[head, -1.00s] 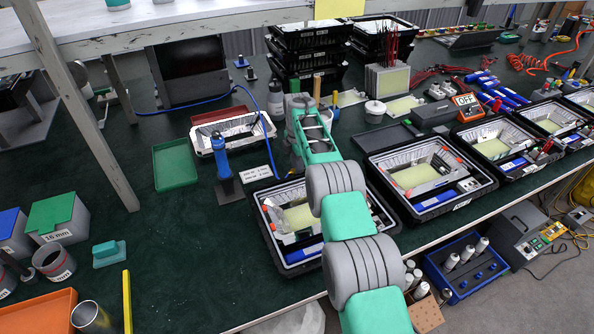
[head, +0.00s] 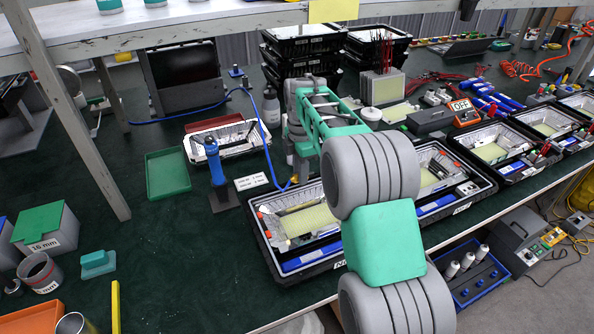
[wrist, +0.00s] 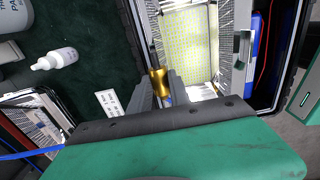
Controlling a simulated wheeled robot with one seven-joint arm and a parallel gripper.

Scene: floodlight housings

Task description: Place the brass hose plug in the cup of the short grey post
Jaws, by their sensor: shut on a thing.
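The brass hose plug (wrist: 159,84) is pinched between the dark fingers of my gripper (wrist: 160,92) in the wrist view. In the head view its yellow end (head: 291,182) shows small at the end of the blue hose (head: 265,135), beside the left edge of the nearest black tray. My gripper (head: 298,170) is mostly covered there by my own arm. Two small posts (head: 241,78) stand at the back near the hose's bend. I cannot make out a cup, nor tell which is the short grey post.
A black tray (head: 262,237) with a floodlight housing and yellowish panel lies below my gripper.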

